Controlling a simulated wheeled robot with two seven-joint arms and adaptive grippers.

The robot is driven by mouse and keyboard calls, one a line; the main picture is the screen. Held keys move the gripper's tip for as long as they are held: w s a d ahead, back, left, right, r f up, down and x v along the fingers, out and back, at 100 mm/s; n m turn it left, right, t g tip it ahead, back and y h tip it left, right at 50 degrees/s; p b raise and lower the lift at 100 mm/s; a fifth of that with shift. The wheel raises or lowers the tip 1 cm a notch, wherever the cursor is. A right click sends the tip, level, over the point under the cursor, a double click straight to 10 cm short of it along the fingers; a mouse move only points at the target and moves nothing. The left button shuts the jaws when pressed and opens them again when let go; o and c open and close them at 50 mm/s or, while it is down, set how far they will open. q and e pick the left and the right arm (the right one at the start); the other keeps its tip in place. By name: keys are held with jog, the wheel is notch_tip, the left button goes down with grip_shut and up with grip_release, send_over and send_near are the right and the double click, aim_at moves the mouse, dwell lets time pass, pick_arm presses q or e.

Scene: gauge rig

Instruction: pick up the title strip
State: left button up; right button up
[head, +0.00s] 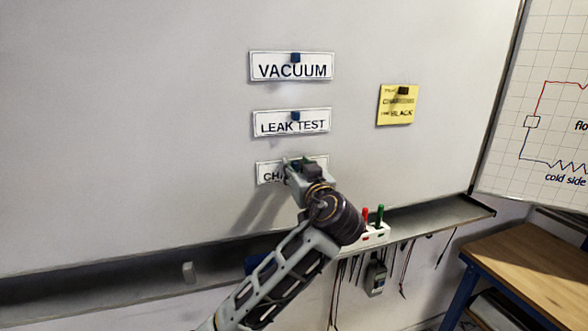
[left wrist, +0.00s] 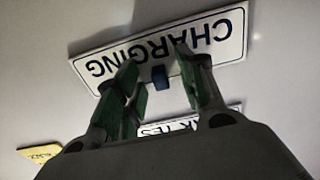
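Three white title strips with dark lettering hang on the whiteboard, each with a blue magnet where it can be seen. In the head view the top one reads VACUUM (head: 292,71) and the middle one LEAK TEST (head: 292,125). The lowest strip (head: 268,174) is partly hidden behind my left gripper (head: 302,165). In the left wrist view it reads CHARGING (left wrist: 95,66), upside down, with its blue magnet (left wrist: 160,78) near the middle. My left gripper (left wrist: 163,75) is open there, one finger on each side of the magnet. Contact cannot be told. My right gripper is out of view.
A yellow note (head: 397,108) under a dark magnet hangs to the right. Below the whiteboard (head: 130,110) runs a tray (head: 110,281). A white holder (head: 376,233) with red and green markers is near its right part. Cords hang below. A wooden table (head: 535,265) stands lower right.

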pick_arm(q)
grip_shut()
dwell(0.3)
dwell(0.4)
